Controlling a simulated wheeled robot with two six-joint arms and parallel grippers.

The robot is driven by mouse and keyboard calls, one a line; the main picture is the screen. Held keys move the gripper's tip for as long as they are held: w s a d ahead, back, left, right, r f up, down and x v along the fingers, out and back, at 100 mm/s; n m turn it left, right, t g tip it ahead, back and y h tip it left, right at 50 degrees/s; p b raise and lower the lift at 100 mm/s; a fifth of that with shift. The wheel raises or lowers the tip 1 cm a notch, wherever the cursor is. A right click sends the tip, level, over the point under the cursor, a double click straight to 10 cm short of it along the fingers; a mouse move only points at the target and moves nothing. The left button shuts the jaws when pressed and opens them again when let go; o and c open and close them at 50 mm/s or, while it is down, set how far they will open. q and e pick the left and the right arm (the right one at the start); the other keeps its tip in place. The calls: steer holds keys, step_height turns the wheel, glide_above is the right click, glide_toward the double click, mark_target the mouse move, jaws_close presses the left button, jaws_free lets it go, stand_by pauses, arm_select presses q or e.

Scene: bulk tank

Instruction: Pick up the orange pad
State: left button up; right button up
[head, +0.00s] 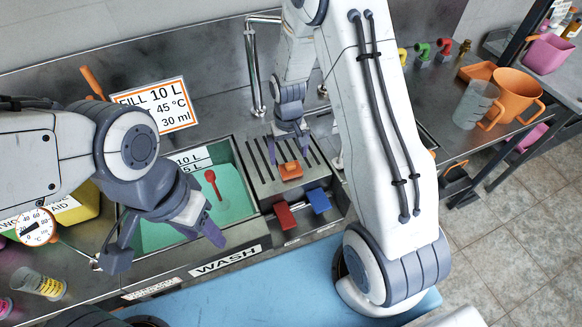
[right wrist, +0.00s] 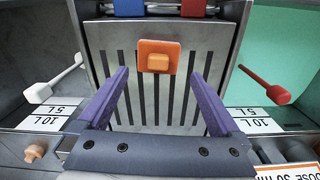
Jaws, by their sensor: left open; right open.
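The orange pad (head: 290,170) lies on the slotted metal drainboard (head: 258,187) between the basins. In the right wrist view the pad (right wrist: 159,50) sits near the far edge of the slotted plate, with a smaller raised orange block on it. My right gripper (head: 290,148) is open and points down at the drainboard. In the right wrist view its purple fingers (right wrist: 160,76) lie to either side of the pad's near edge, with gaps on both sides. Whether they are at the pad's height I cannot tell. My left gripper (head: 166,248) is open and empty over the front of the wash basin.
A red block (head: 285,215) and a blue block (head: 318,201) are at the drainboard's front edge. The green-filled wash basin (head: 160,235) holds a red dipper (head: 211,178). Jugs (head: 516,93) stand on the right counter.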

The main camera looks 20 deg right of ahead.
mark_target(290, 163)
steer(key=shift+s+d+f, duration=0.1)
steer(key=shift+f, duration=0.3)
step_height(290, 163, down, 3)
steer(key=shift+d+f+p, duration=0.1)
steer(key=shift+f+p, duration=0.1)
steer(key=shift+p, duration=0.65)
steer(key=shift+f, duration=0.45)
steer(key=c, duration=1.2)
